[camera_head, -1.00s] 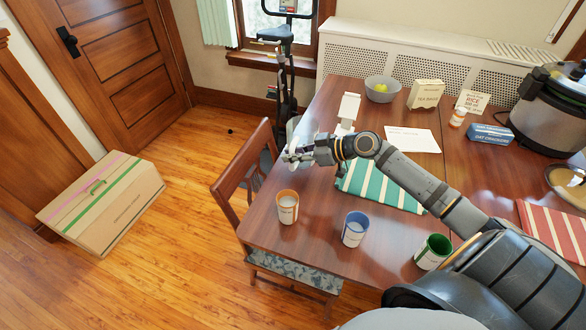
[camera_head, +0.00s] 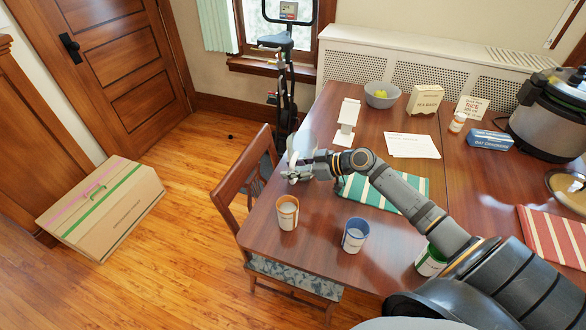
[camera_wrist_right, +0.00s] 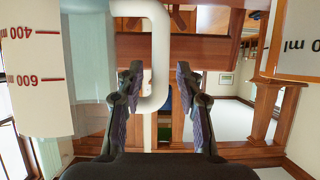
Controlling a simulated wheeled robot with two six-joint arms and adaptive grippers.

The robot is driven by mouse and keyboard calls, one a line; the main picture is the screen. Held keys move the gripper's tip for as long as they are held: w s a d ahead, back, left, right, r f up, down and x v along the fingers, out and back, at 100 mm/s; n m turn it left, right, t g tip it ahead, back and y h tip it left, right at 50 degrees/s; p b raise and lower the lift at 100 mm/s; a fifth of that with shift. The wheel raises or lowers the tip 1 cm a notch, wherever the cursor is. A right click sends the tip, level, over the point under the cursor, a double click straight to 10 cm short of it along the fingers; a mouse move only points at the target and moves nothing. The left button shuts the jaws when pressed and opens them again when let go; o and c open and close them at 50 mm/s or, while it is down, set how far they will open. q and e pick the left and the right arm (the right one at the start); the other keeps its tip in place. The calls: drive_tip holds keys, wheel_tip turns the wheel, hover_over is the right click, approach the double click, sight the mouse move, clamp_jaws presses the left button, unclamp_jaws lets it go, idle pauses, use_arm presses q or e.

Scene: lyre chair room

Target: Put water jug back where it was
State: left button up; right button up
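The water jug (camera_head: 300,147) is a clear, see-through vessel near the table's left edge, partly hidden by my right gripper. In the right wrist view, its handle (camera_wrist_right: 159,60) is pale, and red 400 and 600 marks show on its side. My right gripper (camera_head: 294,172) is at the jug in the head view. In the wrist view its two fingers (camera_wrist_right: 157,88) stand on either side of the handle, with visible gaps between. I cannot tell whether the jug's base rests on the table. My left gripper is not in view.
An orange-rimmed cup (camera_head: 287,213) and a blue-rimmed cup (camera_head: 355,235) stand in front; my arm partly hides a green cup (camera_head: 430,262). A striped green cloth (camera_head: 412,187) lies beneath my arm. A white stand (camera_head: 346,121) is behind. A chair (camera_head: 235,180) adjoins the left edge.

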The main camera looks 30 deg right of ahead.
drive_tip(key=shift+r, duration=0.1)
drive_tip(key=p+v, duration=1)
drive_tip(key=v, duration=0.2)
drive_tip(key=shift+s+a, duration=0.1)
idle(0.5)
